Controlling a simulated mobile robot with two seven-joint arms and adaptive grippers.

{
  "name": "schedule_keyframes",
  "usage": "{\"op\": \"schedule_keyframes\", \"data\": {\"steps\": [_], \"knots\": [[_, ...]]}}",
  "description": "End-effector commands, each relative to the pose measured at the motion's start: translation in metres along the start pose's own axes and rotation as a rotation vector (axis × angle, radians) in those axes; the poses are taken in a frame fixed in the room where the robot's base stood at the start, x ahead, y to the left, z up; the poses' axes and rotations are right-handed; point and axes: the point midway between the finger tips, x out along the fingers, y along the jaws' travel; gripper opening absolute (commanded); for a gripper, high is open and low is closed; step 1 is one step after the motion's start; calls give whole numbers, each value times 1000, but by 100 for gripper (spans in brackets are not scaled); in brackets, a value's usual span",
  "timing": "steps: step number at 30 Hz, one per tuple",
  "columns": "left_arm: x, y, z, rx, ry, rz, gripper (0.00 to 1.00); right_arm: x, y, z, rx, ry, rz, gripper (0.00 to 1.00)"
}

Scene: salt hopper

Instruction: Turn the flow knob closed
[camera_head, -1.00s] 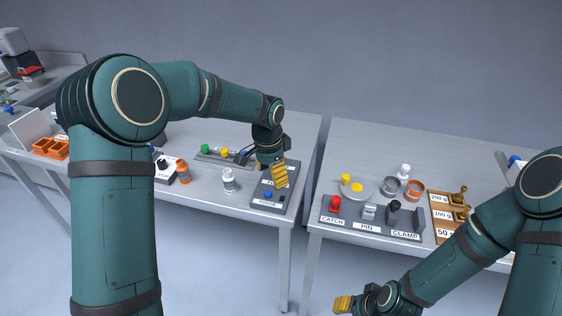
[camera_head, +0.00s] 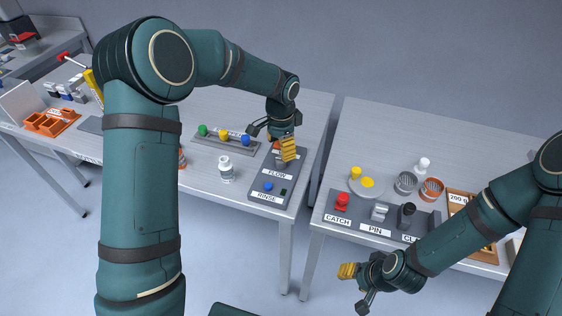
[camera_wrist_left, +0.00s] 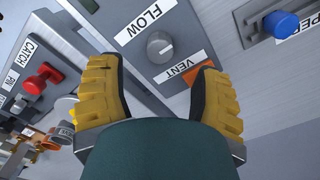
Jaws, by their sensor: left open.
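The flow knob (camera_wrist_left: 160,47) is a round grey knob with a pale pointer mark, on a dark panel (camera_wrist_left: 185,18) between the FLOW and VENT labels. My left gripper (camera_wrist_left: 158,75) is open and empty, its yellow-padded fingers either side of the view with the knob just beyond and between their tips. In the head view my left gripper (camera_head: 286,150) is over the far part of the panel, above the FLOW label (camera_head: 277,174), and hides the knob. My right gripper (camera_head: 352,285) hangs in front of the right table, away from the panel; its opening is unclear.
A blue button (camera_head: 268,186) is at the panel's near end. A white bottle (camera_head: 226,168) stands left of the panel. CATCH, PIN and CLAMP controls (camera_head: 378,212) are on the right table.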

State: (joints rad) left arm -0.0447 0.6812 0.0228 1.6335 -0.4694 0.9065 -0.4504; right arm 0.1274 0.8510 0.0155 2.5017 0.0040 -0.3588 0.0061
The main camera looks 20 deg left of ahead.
Motion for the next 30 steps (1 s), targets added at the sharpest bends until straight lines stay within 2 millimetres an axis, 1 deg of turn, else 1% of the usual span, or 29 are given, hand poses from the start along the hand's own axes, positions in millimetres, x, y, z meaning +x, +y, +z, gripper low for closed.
{"op": "schedule_keyframes", "data": {"steps": [1,3,6,9,12,15,23,24,26,27,29,30], "knots": [[12,1,1,0,-3,3,65,2,1,1,0,-2,0,47],[24,0,0,-1,-2,2,65,4,2,2,-1,-4,0,47],[40,0,0,-1,-1,2,65,6,2,3,-2,-6,-1,47],[51,0,0,-1,-1,1,65,7,3,3,-2,-7,-1,47],[58,0,0,-1,-1,1,65,8,3,4,-2,-8,-1,47],[62,0,0,-1,0,1,65,8,3,4,-3,-9,-1,47],[62,0,0,-1,0,0,65,8,3,4,-3,-9,-1,47],[62,0,0,-1,0,0,60,8,3,4,-2,-9,-1,47],[62,0,0,-1,0,0,39,8,3,4,-2,-9,-1,47],[62,0,0,-1,0,0,25,8,3,4,-2,-9,-1,47],[62,0,0,-1,0,0,4,8,3,4,-2,-9,-1,47],[62,0,0,-1,0,0,0,8,3,4,-2,-9,-1,47]]}}
